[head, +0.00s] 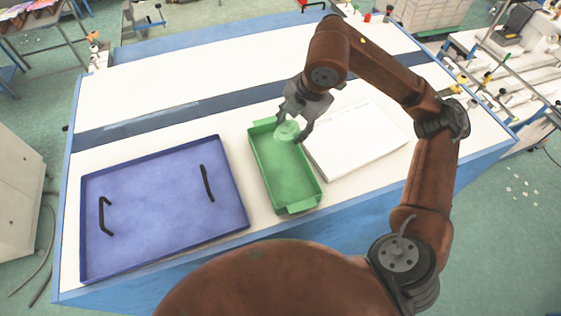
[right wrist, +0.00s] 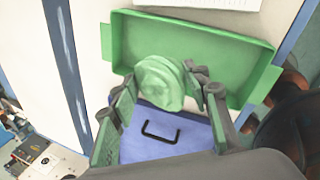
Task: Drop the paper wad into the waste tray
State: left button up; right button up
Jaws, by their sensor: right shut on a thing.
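The paper wad (head: 286,131) is a crumpled, pale green lump. My right gripper (head: 292,130) is shut on it, with a finger on either side. In the right wrist view the wad (right wrist: 160,83) shows between the green-padded fingers of the gripper (right wrist: 162,98). The waste tray is the green, shallow, rectangular tray (head: 287,180), and its inside looks empty. In the head view the wad appears over the tray's far end; its exact height above the floor of the tray is hard to tell. The tray also shows behind the wad in the right wrist view (right wrist: 225,60). My left gripper is not in view.
A large blue tray (head: 150,210) with two black handles lies left of the green tray. A flat white slab (head: 360,145) lies to its right. The white table (head: 110,95) is clear at the far left, beyond a dark blue strip.

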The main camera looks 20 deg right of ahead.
jog(key=shift+f+b, duration=1.45)
jog(key=shift+f, duration=1.2)
jog(key=o, duration=1.1)
jog(key=shift+r, duration=0.2)
jog(key=v, duration=1.1)
jog(key=shift+r, duration=0.35)
jog(key=shift+s+d, duration=0.1)
jog(key=shift+d, duration=0.05)
